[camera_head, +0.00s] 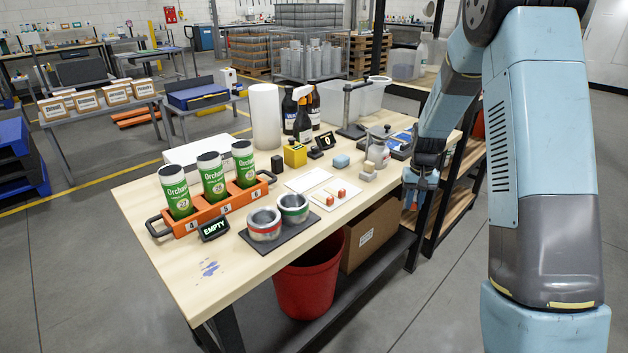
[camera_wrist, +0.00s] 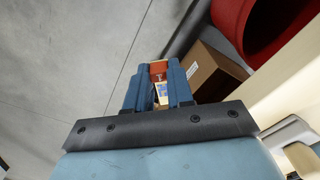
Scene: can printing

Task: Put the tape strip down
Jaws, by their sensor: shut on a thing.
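My gripper (camera_head: 421,183) is off the right edge of the table, beside the shelf rack. It also shows in the wrist view (camera_wrist: 159,88), its blue fingers shut on a small piece. That piece, which I take for the tape strip (camera_wrist: 161,91), shows a pale face with a blue mark and an orange-red end. Part of it is hidden between the fingers. Its lower end is over the grey floor, apart from the table.
The worktable (camera_head: 236,270) holds an orange carrier (camera_head: 193,226) with three green cans, a dark mat with two tins (camera_head: 265,224), and white cards (camera_head: 307,180) with small red-ended pieces. A red bin (camera_head: 305,287) and cardboard box (camera_head: 370,235) are underneath.

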